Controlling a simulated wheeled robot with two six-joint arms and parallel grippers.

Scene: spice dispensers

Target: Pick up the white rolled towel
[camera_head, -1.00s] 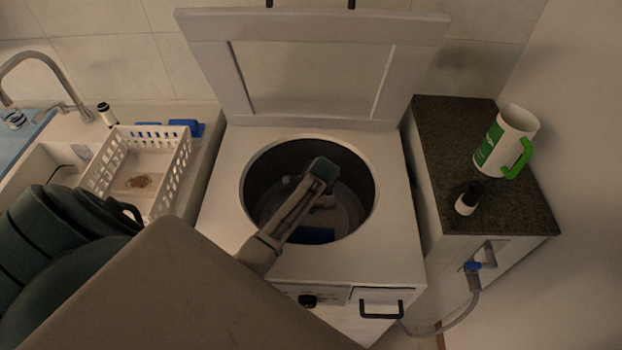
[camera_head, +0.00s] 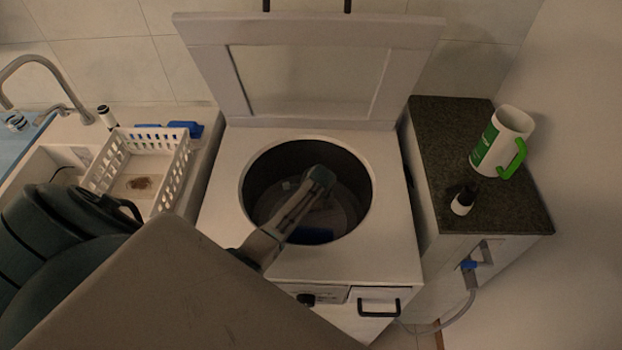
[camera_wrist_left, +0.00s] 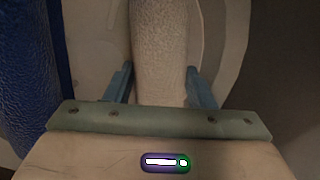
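The white rolled towel (camera_wrist_left: 160,50) is a pale, textured roll running lengthwise through the middle of the left wrist view. My left gripper (camera_wrist_left: 160,80) has its two fingers apart, one on each side of the roll; I cannot tell whether they touch it. In the head view my left arm reaches into the round drum of the top-loading washer (camera_head: 228,215), and the fingers are mostly hidden there. The towel cannot be made out in the head view. My right gripper is not in view.
A blue cloth-like thing (camera_wrist_left: 28,70) lies left of the towel in the drum. The washer lid (camera_head: 310,125) stands open behind. A white basket (camera_head: 140,165) is on the left counter. A white-green jug (camera_head: 495,140) and a small dark-topped bottle (camera_head: 462,203) stand on the right cabinet.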

